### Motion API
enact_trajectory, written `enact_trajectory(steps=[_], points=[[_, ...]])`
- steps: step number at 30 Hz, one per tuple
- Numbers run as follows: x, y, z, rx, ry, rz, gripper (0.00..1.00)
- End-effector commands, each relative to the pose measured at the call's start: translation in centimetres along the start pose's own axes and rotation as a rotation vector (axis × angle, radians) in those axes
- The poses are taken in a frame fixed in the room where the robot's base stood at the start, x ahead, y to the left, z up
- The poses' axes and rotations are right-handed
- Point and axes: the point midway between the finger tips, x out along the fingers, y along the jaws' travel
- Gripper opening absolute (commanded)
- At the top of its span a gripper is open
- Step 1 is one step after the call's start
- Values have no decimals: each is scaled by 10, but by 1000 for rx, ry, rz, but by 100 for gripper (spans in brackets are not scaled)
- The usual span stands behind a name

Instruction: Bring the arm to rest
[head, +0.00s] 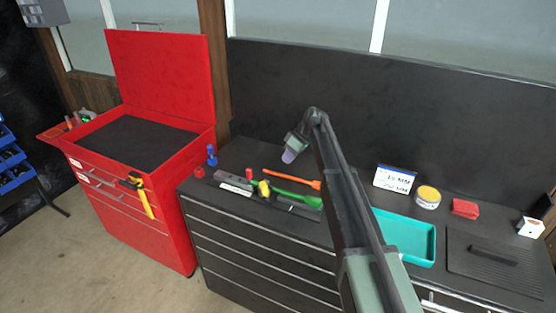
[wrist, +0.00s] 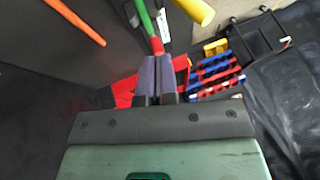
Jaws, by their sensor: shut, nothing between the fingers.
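My gripper (head: 289,156) is at the end of my raised arm, over the black workbench top near its back panel. Its purple fingertips point down and to the left in the head view. In the wrist view the two purple fingers (wrist: 157,72) are shut against each other with nothing between them. Beyond them in that view are a green tool (wrist: 146,22) and a yellow handle (wrist: 195,10). I cannot tell how high the fingertips are above the bench.
The workbench (head: 240,160) holds an orange tool (head: 291,179), a green tool (head: 297,196), a blue figure-like piece (head: 212,155), a teal tray (head: 432,245), a white sign (head: 394,180), a yellow-lidded tin (head: 428,197) and a red block (head: 465,208). A red cart (head: 185,225) stands left, lid raised.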

Motion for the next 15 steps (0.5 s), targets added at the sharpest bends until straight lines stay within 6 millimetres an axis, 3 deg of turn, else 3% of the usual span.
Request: enact_trajectory(steps=[1, 2, 7, 10, 11, 14, 15], points=[[-15, -1, -3, 0, 0, 0, 0], [-18, -1, -3, 0, 0, 0, 0], [-18, 1, 0, 7, 0, 0, 0], [-17, 1, 4, 128, -14, 11, 0], [-17, -6, 13, 201, -31, 25, 0], [-7, -63, 83, 494, -115, 123, 0], [2, -88, 117, 599, -144, 171, 0]])
